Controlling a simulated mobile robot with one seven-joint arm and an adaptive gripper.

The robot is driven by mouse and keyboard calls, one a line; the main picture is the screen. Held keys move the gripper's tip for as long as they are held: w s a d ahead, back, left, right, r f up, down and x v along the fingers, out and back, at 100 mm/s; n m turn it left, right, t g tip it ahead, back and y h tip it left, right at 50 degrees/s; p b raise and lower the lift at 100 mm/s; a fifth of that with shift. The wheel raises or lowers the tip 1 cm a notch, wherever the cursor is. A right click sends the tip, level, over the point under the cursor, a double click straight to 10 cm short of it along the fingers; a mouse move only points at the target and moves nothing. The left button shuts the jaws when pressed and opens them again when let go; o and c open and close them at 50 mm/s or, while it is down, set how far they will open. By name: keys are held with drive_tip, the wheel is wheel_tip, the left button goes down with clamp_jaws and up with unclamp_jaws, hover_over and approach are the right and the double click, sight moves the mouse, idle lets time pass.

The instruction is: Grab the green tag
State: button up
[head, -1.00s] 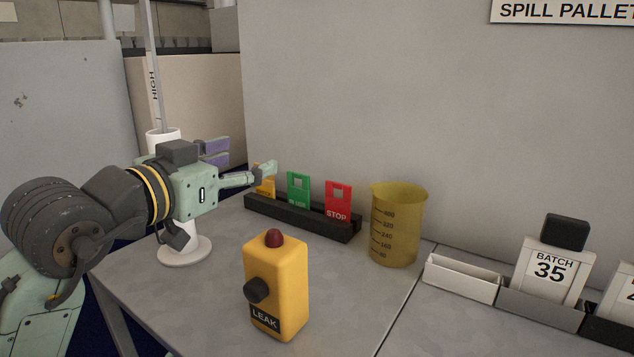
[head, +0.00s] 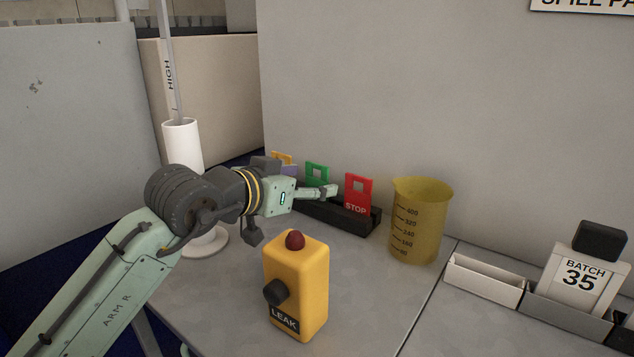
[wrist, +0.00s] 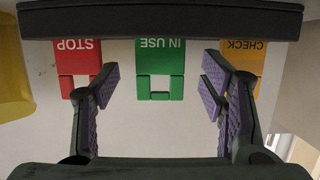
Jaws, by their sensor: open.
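The green tag (head: 317,170) stands upright in a dark rack (head: 360,219), between a yellow tag (head: 283,157) and a red STOP tag (head: 358,193). My gripper (head: 312,181) is in front of the rack and hides the lower part of the green tag in the head view. In the wrist view, which is upside down, the green tag (wrist: 160,60) reads IN USE and has a square cut-out. My open gripper (wrist: 159,88) has one finger on each side of it, with visible gaps. Nothing is held.
In the wrist view, the fingers overlap the red tag (wrist: 77,62) and yellow CHECK tag (wrist: 243,58). A yellow LEAK box (head: 297,290) stands in front, a yellow measuring beaker (head: 418,222) to the right, and a white cylinder (head: 182,145) behind my arm.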

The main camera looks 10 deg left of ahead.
drive_tip(key=shift+x, duration=0.9)
drive_tip(key=c, duration=1)
